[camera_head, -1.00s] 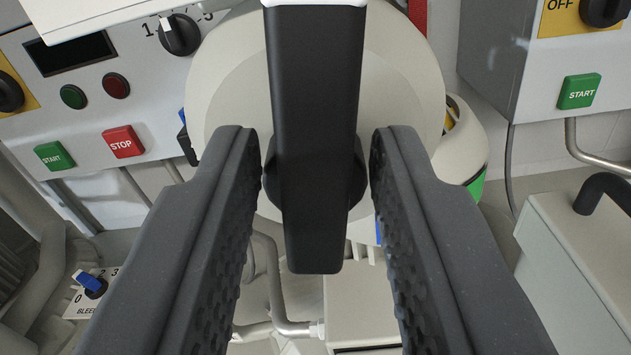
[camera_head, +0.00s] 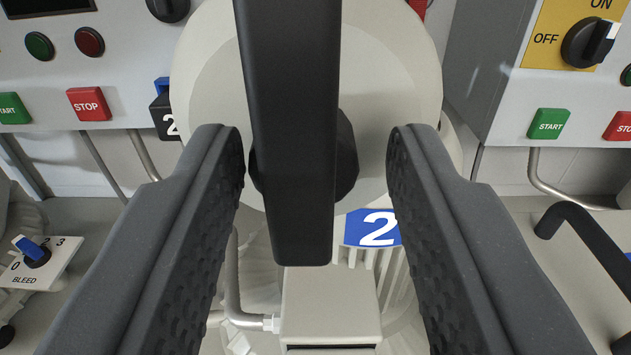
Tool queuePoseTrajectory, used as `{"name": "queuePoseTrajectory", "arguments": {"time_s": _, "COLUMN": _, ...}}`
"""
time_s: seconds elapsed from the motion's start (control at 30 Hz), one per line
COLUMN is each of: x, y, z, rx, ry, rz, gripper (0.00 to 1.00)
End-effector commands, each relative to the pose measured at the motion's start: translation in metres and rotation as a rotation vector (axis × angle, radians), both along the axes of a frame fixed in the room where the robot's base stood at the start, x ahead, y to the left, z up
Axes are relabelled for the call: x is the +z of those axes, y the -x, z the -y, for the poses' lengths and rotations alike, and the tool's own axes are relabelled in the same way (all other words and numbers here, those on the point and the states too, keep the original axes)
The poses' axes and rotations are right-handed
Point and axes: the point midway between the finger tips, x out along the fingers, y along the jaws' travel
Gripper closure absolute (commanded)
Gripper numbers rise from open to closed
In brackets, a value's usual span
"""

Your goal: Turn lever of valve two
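The valve lever (camera_head: 288,130) is a long black bar hanging nearly upright in the middle of the view, tilted slightly. It sits on a round black hub (camera_head: 345,155) in front of a large pale round housing (camera_head: 390,90). A blue plate marked 2 (camera_head: 372,228) shows below the housing, partly hidden by my right finger. My gripper (camera_head: 312,150) is open. Its two dark ridged fingers stand on either side of the lever, with a gap visible on both sides. The lever's upper end is cut off by the top edge.
A panel with a green START button (camera_head: 10,109) and red STOP button (camera_head: 90,104) is at left. Another panel with an ON/OFF knob (camera_head: 588,43) is at right. A black handle (camera_head: 590,250) is at right.

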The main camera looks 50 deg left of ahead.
Motion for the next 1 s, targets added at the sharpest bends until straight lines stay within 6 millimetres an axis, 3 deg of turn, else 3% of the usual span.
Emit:
{"name": "queuePoseTrajectory", "arguments": {"time_s": 0.47, "x": 0.003, "y": 0.006, "z": 0.006, "rx": -0.001, "ry": -0.005, "rz": 0.008, "gripper": 0.64}}
{"name": "queuePoseTrajectory", "arguments": {"time_s": 1.0, "x": 0.001, "y": 0.066, "z": 0.086, "rx": -0.002, "ry": -0.004, "rz": 0.006, "gripper": 0.64}}
